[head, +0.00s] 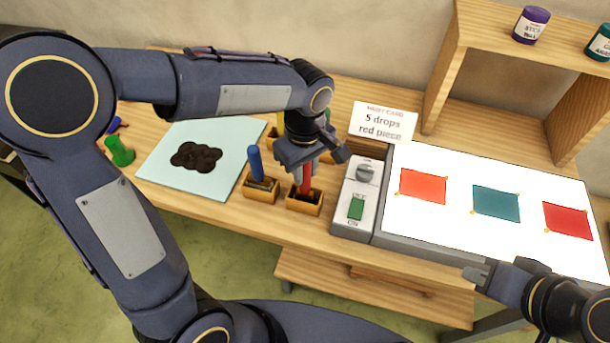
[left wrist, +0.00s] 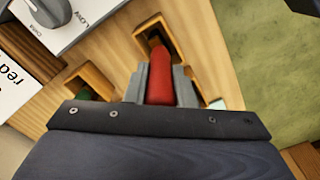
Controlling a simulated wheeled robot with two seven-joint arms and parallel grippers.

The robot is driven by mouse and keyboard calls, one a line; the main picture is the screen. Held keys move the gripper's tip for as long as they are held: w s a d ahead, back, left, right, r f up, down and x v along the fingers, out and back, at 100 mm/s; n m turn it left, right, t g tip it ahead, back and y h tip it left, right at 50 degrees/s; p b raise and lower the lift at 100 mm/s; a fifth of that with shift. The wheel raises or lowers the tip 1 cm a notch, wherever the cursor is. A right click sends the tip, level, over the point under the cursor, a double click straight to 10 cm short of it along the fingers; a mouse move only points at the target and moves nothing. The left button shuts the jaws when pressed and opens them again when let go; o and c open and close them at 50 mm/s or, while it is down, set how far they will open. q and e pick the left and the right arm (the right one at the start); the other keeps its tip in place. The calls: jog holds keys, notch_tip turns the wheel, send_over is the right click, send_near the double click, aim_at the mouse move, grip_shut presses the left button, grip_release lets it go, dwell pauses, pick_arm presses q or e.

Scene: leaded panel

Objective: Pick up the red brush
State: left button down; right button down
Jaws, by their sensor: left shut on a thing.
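The red brush (head: 306,179) stands upright with its lower end at a wooden holder (head: 305,205) near the front of the table. My left gripper (head: 309,162) is shut on the red brush from above. In the left wrist view the red brush (left wrist: 160,77) sits between both fingers, with a wooden holder (left wrist: 163,35) just beyond it. I cannot tell whether its lower end is still inside the holder. My right gripper (head: 478,275) is at the lower right, away from the brush, and its finger gap is not clear.
A blue-handled brush (head: 255,163) stands in a holder just left. A switch box (head: 355,205) and a light panel (head: 410,222) with coloured squares lie to the right. A pale sheet (head: 225,135) with a dark blot lies left. A card (head: 383,121) and shelf (head: 445,60) stand behind.

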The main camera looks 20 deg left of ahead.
pick_arm(q)
jog(key=shift+r, duration=0.4)
notch_tip(320, 180, up, 2)
jog(key=shift+r, duration=0.15)
jog(key=s+r+b, duration=0.1)
jog(key=s+r, duration=0.4)
jog(key=s, duration=0.2)
jog(key=s+a+r, duration=0.1)
jog(key=s+r, duration=0.3)
jog(key=s, duration=0.3)
jog(key=shift+r+b, duration=0.35)
jog(key=shift+b, duration=0.05)
jog(key=shift+s+a, duration=0.1)
